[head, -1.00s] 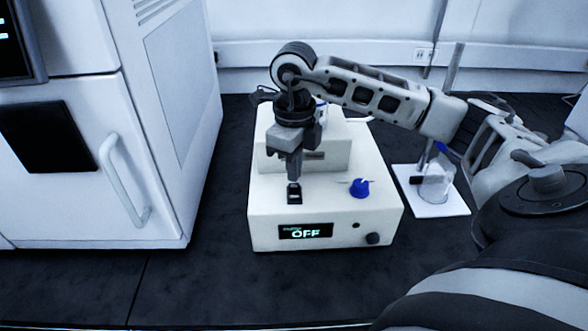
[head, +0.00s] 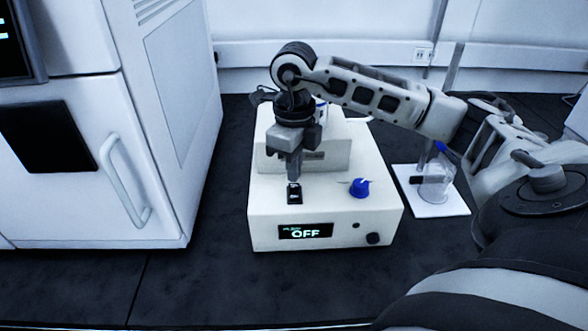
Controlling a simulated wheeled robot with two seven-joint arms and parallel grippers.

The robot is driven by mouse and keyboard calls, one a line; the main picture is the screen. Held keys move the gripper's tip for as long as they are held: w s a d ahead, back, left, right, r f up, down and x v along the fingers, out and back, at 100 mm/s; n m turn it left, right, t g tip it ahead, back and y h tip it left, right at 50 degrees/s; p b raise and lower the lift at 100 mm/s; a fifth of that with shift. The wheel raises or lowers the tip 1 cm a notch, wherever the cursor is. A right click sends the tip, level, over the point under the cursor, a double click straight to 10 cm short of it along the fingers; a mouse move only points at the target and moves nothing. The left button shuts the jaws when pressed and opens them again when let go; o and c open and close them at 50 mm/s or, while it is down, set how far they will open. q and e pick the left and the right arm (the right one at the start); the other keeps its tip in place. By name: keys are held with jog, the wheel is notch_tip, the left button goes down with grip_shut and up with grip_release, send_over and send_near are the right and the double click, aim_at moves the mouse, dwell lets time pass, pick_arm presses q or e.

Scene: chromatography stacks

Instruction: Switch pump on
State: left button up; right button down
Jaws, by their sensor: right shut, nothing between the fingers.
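The pump (head: 340,220) is a cream box with a raised back part, standing on the dark bench. Its front display (head: 305,231) reads OFF. A small black rocker switch (head: 294,194) sits on its top, left of a blue knob (head: 359,188). My right gripper (head: 293,178) points down just above and behind the switch, shut and empty. Its fingertips are close to the switch; I cannot tell whether they touch it. My left gripper is not in view.
A large white cabinet with a handle (head: 124,182) stands at the left. A glass beaker (head: 436,184) stands on a white plate (head: 440,209) at the right, beside a stand. The dark bench (head: 220,285) in front of the pump is clear.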

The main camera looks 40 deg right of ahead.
aim_at(294, 185)
jog(key=shift+f+b, duration=1)
jog(key=shift+f, duration=0.25)
dwell(0.6)
jog(key=shift+r, duration=0.15)
notch_tip(294, 185, up, 7)
jog(key=p, duration=0.5)
jog(key=shift+p, duration=0.3)
dwell(0.4)
